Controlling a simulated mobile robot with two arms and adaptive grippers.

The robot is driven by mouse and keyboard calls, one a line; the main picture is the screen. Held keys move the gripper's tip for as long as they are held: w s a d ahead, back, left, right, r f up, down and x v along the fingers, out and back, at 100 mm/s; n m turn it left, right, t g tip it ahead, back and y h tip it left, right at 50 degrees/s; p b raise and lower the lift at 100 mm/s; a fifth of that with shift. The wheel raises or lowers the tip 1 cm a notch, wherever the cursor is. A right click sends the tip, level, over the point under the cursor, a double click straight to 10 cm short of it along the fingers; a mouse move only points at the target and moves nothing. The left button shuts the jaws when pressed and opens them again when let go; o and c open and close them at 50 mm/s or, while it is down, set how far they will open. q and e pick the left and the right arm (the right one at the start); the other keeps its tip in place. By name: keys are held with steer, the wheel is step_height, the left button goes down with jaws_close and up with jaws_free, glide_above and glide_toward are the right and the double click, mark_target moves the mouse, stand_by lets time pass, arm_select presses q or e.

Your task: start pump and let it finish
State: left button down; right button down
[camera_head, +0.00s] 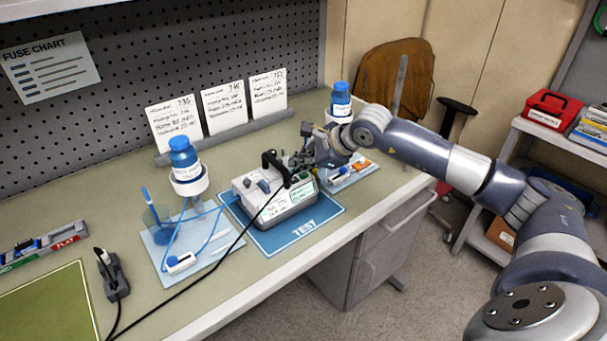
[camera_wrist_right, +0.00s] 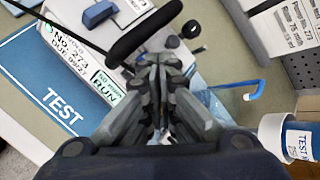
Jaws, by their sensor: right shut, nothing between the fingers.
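The white pump (camera_head: 275,194) stands on the blue TEST mat (camera_head: 300,233) on the bench, with a black handle (camera_head: 277,163) on top and a lit greenish screen (camera_head: 301,192) on its front. The right wrist view shows the pump's label (camera_wrist_right: 68,45), a small screen (camera_wrist_right: 108,88) reading RUN and the handle (camera_wrist_right: 145,28) close by. My right gripper (camera_head: 296,160) is shut and empty, at the pump's right end beside the handle; whether it touches the pump I cannot tell. In the right wrist view its fingers (camera_wrist_right: 160,75) are together. My left gripper is not in view.
A blue-capped bottle (camera_head: 184,158) on a stand over a tray (camera_head: 165,245) is left of the pump. Another bottle (camera_head: 341,100) and tray (camera_head: 350,178) are at the right, near my arm. A black cable crosses the bench front. Cards (camera_head: 223,107) stand behind.

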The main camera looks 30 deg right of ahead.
mark_target(302, 177)
steer(key=shift+r+p, duration=1.25)
steer(key=shift+r, duration=1.35)
steer(key=shift+f, duration=0.15)
